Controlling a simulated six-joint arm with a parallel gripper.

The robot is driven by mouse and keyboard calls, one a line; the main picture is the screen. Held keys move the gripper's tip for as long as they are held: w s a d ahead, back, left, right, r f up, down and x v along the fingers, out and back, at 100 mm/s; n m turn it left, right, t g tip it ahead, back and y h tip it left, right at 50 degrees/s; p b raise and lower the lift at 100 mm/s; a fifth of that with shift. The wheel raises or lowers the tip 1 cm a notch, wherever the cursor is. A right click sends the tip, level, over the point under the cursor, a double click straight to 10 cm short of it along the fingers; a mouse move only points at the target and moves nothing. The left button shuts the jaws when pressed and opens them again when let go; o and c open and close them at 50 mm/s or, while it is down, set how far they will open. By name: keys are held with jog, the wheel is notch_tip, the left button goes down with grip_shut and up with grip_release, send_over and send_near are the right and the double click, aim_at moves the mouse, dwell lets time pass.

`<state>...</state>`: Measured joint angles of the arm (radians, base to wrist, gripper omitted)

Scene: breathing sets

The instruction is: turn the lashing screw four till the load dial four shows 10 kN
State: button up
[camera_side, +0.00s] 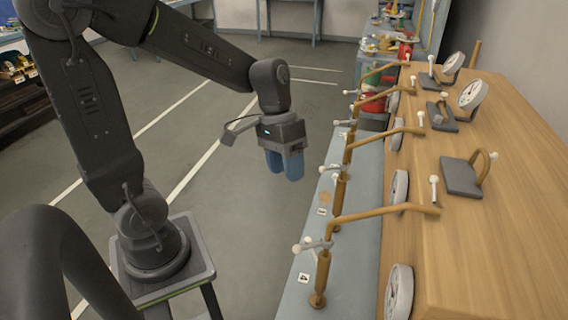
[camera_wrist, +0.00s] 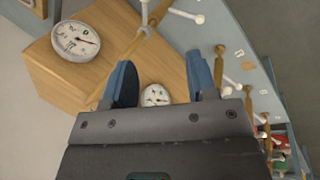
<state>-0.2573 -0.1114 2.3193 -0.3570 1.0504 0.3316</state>
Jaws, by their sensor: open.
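My gripper (camera_side: 284,172) hangs in the air left of the row of lashing screws, its blue fingers apart and nothing between them. Several upright brown lashing screws stand on the grey-blue ledge; the nearest (camera_side: 322,275) has a white-knobbed cross handle. Brown arms run from the screws to the wooden block. Round white load dials, such as the nearest one (camera_side: 399,292), are on the block's side. In the wrist view a large dial (camera_wrist: 76,40) and a smaller dial (camera_wrist: 155,95) show; the smaller sits between the fingers in the picture. I cannot tell which screw or dial is four, nor read the values.
The wooden block (camera_side: 520,210) fills the right; on top are grey plates with brown hooks (camera_side: 462,177) and tilted dials (camera_side: 472,94). The ledge (camera_side: 352,250) carries small label tags. A cluttered bench (camera_side: 420,40) is behind. The floor left of the ledge is clear.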

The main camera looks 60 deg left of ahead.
aim_at(315, 256)
jog(key=shift+s+d+r, duration=0.1)
jog(key=shift+s+r, duration=0.1)
jog(key=shift+r, duration=0.05)
